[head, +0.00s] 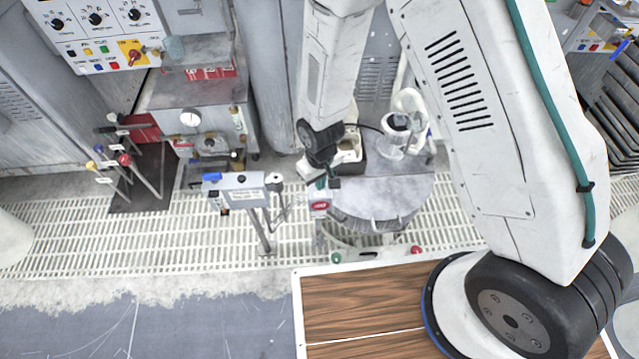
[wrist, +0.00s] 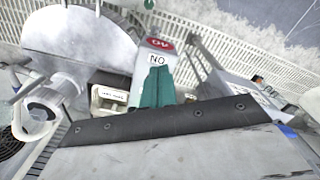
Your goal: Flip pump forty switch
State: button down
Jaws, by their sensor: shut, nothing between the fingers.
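The pump forty switch box shows as a narrow grey post with a red label (head: 320,205) in the head view, beside the round grey table. In the wrist view the red label (wrist: 160,44) appears upside down and seems to read 40. A white label (wrist: 157,59) below it reads "NO" as seen, which is "ON" turned over. My gripper (wrist: 157,75) has its teal fingers shut and empty, over the box face just by the white label. In the head view my gripper (head: 320,184) is just above the red label. The fingers hide the switch lever, and I cannot tell whether they touch it.
A grey pedestal box with a blue switch (head: 236,182) stands to the left. Several coloured levers (head: 125,160) are farther left. A wooden board (head: 360,300) lies in front.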

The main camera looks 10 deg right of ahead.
jog(key=shift+f, duration=0.3)
dwell(0.6)
notch_tip(320, 180, up, 7)
dwell(0.9)
dwell(0.4)
jog(key=s+d+r+m, duration=0.2)
jog(key=s+d+r, duration=0.4)
jog(key=r, duration=0.6)
jog(key=s+d+r+m+t, duration=0.1)
jog(key=s+d+r, duration=0.6)
jog(key=r, duration=0.5)
jog(key=s+d+r+m, duration=0.2)
jog(key=s+d+r, duration=0.4)
jog(key=r, duration=0.6)
jog(key=shift+s+d+m, duration=0.25)
jog(key=shift+d+m, duration=0.05)
jog(key=shift+d, duration=0.55)
